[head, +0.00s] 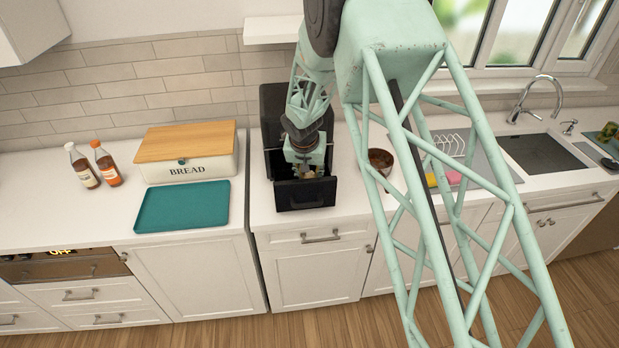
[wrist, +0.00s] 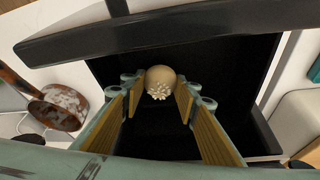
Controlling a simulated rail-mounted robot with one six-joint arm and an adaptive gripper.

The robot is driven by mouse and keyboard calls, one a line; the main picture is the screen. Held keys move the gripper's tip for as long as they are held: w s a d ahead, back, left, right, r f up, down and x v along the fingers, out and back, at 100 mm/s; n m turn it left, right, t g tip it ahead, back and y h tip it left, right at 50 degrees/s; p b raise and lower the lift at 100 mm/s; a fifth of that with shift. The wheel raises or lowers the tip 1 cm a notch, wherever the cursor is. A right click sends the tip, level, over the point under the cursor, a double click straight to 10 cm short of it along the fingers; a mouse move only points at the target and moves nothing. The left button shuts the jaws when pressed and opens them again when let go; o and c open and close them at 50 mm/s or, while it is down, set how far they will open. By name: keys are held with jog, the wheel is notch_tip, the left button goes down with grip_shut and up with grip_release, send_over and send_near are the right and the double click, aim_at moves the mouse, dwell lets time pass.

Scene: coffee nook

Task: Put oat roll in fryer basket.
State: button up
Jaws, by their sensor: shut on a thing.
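The oat roll (wrist: 160,82) is a round beige roll with pale flecks. My gripper (wrist: 160,88) is shut on it, with a finger on either side. The black fryer basket (head: 306,194) is a pulled-out drawer at the front of the black fryer (head: 271,101). In the head view my gripper (head: 306,171) points down into the open top of the basket, and the roll is mostly hidden there. In the wrist view the dark basket interior (wrist: 158,137) lies around and below the roll. I cannot tell whether the roll touches the basket floor.
A bread bin (head: 187,165) with a wooden lid, a teal tray (head: 182,207) and two bottles (head: 106,163) stand left of the fryer. A copper-coloured pan (head: 380,159) stands close to its right. The sink (head: 541,152) is farther right.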

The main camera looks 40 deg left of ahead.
jog(key=shift+f, duration=0.6)
jog(key=shift+f, duration=0.15)
jog(key=o, duration=0.8)
jog(key=shift+r, duration=0.25)
jog(key=shift+b+v, duration=1)
jog(key=shift+v, duration=4.95)
